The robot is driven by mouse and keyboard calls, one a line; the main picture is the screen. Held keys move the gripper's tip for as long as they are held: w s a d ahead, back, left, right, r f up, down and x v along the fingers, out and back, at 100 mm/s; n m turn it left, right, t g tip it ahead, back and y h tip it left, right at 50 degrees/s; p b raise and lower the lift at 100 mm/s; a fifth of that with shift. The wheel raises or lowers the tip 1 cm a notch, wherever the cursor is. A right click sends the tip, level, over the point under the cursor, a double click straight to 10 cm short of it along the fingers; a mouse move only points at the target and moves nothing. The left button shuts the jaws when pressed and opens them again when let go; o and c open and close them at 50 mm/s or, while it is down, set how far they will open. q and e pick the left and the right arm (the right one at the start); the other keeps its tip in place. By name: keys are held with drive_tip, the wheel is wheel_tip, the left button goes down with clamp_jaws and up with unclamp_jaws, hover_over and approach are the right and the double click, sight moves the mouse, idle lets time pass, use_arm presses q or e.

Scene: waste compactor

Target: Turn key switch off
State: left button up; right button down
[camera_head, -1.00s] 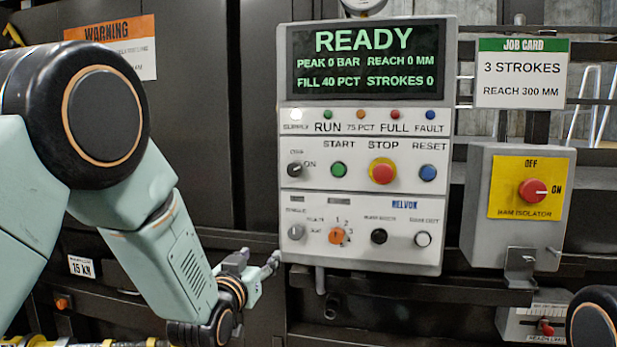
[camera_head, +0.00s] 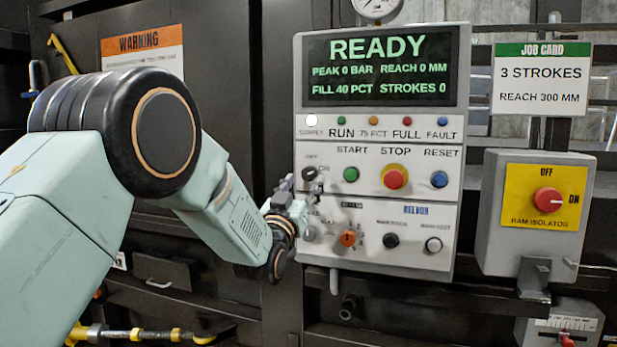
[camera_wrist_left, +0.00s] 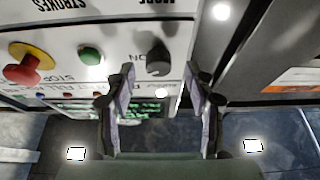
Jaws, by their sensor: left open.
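The key switch (camera_head: 309,173) is a small black knob at the left of the control panel's button row, under an OFF label, with ON at its right partly covered. My left gripper (camera_head: 302,186) is just below and in front of it, partly overlapping it. In the left wrist view the black knob (camera_wrist_left: 157,57) sits just beyond the gap between the open fingers of my left gripper (camera_wrist_left: 160,72). The fingers look apart from the knob, one to each side. Its exact pointer angle is hard to tell. My right gripper is out of view.
The panel screen (camera_head: 381,66) reads READY. A green start button (camera_head: 351,174), red stop button (camera_head: 395,177) and blue reset button (camera_head: 439,179) lie right of the switch. An orange selector (camera_head: 348,238) is below. The red isolator knob (camera_head: 548,199) is further right.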

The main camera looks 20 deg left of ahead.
sight(310, 173)
use_arm(q)
drive_tip(key=shift+x, duration=1.05)
drive_tip(key=shift+w, duration=0.2)
drive_tip(key=shift+s+a+r, duration=0.1)
drive_tip(key=shift+r, duration=0.1)
